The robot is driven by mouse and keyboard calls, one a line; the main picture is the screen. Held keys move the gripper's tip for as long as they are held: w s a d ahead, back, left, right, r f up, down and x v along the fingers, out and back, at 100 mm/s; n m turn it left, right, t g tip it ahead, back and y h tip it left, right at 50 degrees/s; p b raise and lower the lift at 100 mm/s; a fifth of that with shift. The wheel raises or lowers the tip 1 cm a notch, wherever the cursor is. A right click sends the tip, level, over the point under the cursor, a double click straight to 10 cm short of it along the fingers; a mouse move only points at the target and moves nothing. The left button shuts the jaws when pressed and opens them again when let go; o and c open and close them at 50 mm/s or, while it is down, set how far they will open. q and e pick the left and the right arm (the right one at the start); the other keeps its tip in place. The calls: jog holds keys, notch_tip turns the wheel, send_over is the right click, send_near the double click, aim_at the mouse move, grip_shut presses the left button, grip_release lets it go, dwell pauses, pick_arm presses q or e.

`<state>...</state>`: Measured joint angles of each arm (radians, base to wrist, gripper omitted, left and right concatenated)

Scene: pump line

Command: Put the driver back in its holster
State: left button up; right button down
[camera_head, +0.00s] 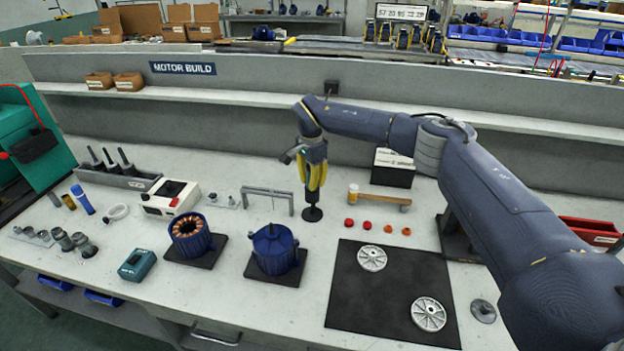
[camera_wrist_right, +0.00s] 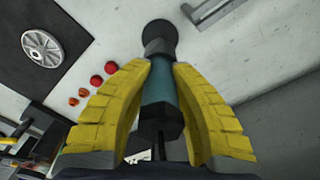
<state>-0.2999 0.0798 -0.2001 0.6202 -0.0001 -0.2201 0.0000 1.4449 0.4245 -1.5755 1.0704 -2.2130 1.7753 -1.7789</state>
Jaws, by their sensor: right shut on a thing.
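My right gripper (camera_head: 314,178) is near the middle of the bench, pointing down, with its yellow fingers closed around the driver. In the right wrist view the driver (camera_wrist_right: 158,85) has a teal body and black ends, between the two fingers (camera_wrist_right: 160,95). In the head view the fingers hide most of it. A black round piece (camera_head: 312,214) shows directly below the fingers, and beyond the driver in the wrist view (camera_wrist_right: 158,33). I cannot tell whether it is part of the driver or a holster base. No holster is clearly identifiable. My left gripper is out of view.
A grey bracket (camera_head: 268,190) stands left of the gripper. Red and orange caps (camera_head: 367,225) and a wooden-topped stand (camera_head: 378,198) are to its right. A blue motor (camera_head: 275,250) and a black mat (camera_head: 385,310) with two metal discs are in front. A tool rack (camera_head: 118,178) is at left.

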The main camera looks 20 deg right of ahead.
jog(key=c, duration=0.9)
grip_release()
jog(key=shift+f, duration=0.1)
jog(key=shift+r, duration=3.05)
